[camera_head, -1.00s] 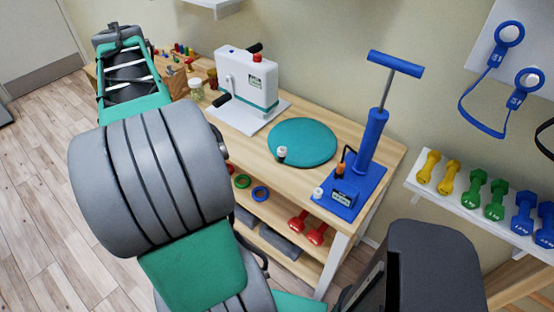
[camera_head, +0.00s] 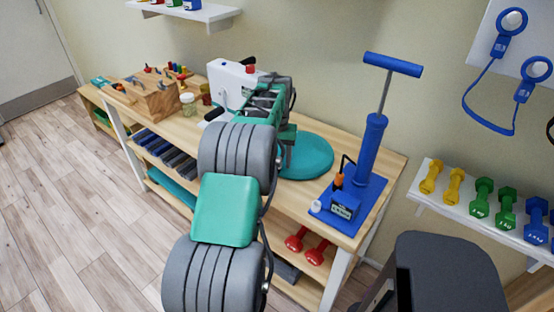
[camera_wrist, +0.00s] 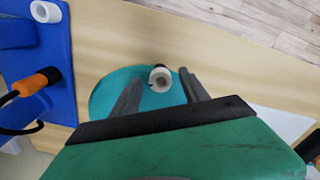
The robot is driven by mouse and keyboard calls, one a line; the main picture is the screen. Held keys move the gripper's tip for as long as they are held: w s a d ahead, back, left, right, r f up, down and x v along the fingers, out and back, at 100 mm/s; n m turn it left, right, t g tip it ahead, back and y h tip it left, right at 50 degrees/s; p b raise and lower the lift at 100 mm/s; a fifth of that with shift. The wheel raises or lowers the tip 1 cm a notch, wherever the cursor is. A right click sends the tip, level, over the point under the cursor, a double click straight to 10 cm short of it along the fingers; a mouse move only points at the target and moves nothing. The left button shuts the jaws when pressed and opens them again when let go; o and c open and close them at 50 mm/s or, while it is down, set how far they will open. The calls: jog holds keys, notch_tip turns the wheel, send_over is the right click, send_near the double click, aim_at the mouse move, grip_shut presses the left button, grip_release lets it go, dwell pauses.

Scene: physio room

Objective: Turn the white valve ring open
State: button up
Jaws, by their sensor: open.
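The white valve ring (camera_wrist: 160,77) is a small round white piece with an open-looking centre and a dark part at its edge. It sits on the teal disc cushion (camera_wrist: 108,92), which also shows in the head view (camera_head: 310,157). My gripper (camera_wrist: 160,82) is open above the disc in the wrist view, with a finger on either side of the ring and visible gaps between. I cannot tell how far above the ring the fingertips are. In the head view my arm hides the ring and the fingertips.
The blue pump (camera_head: 368,150) stands on its blue base right of the disc, with a black hose, an orange fitting (camera_head: 338,180) and a white ring-shaped piece (camera_head: 316,207). A white machine (camera_head: 228,85) stands left of my wrist.

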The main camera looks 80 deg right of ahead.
grip_shut()
dwell(0.6)
